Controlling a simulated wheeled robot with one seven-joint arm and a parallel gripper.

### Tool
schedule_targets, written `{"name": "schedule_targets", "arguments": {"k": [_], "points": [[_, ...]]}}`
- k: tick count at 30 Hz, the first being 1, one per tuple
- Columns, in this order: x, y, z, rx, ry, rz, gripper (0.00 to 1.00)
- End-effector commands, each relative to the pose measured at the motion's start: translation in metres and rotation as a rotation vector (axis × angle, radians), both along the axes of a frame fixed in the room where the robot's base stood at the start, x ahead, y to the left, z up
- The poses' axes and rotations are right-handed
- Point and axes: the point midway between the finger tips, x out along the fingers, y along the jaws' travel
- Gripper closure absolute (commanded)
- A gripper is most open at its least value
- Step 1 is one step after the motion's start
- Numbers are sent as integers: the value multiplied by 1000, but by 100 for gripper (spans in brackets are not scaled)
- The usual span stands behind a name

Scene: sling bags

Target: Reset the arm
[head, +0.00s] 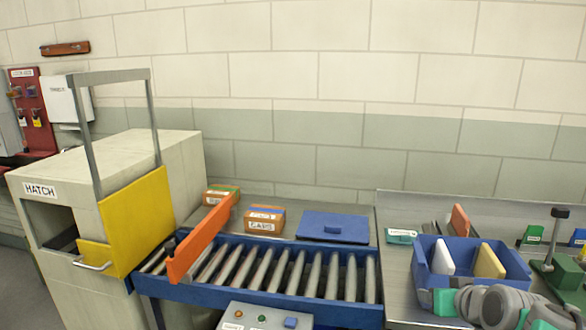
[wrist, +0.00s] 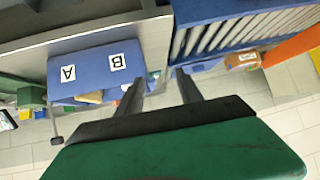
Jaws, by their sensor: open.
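My gripper (wrist: 163,82) shows in the wrist view. Its two dark fingers stand apart with nothing between them, in front of a green palm. Beyond the fingertips are the side of a blue bin (wrist: 92,72) marked A and B and the blue frame of the roller conveyor (wrist: 178,42). In the head view, my grey and teal arm is folded at the bottom right, in front of the blue bin (head: 478,250). I cannot make out the fingers there.
The roller conveyor (head: 222,292) with an orange bar (head: 198,243) runs to a hatch box (head: 60,165) with a yellow door (head: 138,225). Small boxes (head: 264,220) and a blue lid (head: 333,227) lie behind it. A green stand (head: 562,270) is at the right.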

Motion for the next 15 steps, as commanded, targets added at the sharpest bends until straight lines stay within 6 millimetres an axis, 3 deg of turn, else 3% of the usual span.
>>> {"name": "schedule_targets", "arguments": {"k": [5, 9, 12, 15], "points": [[-10, 81, -37, 27, 186, 87, 57], [-51, 155, -73, 27, 399, 147, 57], [-86, 188, -90, 14, 522, 162, 57], [-110, 202, -99, 1, 598, 162, 57]]}}
